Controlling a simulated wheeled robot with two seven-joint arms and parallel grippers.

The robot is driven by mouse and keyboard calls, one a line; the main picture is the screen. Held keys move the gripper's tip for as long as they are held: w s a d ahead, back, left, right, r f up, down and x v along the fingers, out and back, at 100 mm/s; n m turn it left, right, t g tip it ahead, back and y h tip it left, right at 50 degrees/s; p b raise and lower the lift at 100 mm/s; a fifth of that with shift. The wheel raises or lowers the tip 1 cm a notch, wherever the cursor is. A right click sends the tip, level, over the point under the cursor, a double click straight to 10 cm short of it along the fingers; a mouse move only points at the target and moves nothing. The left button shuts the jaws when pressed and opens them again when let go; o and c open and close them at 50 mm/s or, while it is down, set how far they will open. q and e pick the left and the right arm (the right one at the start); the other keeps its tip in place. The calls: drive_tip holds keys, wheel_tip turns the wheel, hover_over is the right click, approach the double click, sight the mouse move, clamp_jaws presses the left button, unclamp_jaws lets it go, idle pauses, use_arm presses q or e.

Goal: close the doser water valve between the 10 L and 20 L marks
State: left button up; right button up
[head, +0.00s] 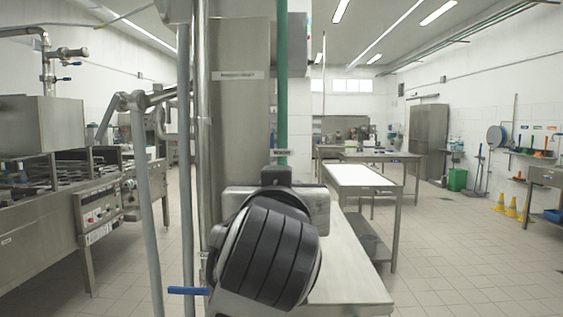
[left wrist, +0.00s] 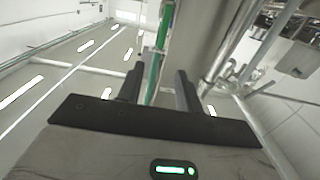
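A blue lever handle (head: 188,291) lies level, joined to a steel pipe at the lower left of the head view. A green vertical tube (head: 283,80) runs along the right side of a grey metal cabinet (head: 240,120) with a small label. My left gripper (left wrist: 160,70) is open and empty, its two dark fingers apart, in the left wrist view. The green tube (left wrist: 165,20) shows beyond and between the fingers. In the head view my left arm covers the middle front and hides the fingertips. Volume marks are not readable. My right gripper is not in view.
A steel bench (head: 350,262) stands right of my arm, with another table (head: 362,176) behind it. A steel machine (head: 60,215) stands at left. Vertical pipes (head: 185,150) rise close left of the cabinet.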

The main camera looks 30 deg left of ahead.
use_arm(q)
drive_tip(key=x, duration=1.6)
drive_tip(key=shift+s+a+r+p, duration=0.15)
drive_tip(key=shift+p, duration=0.15)
clamp_jaws()
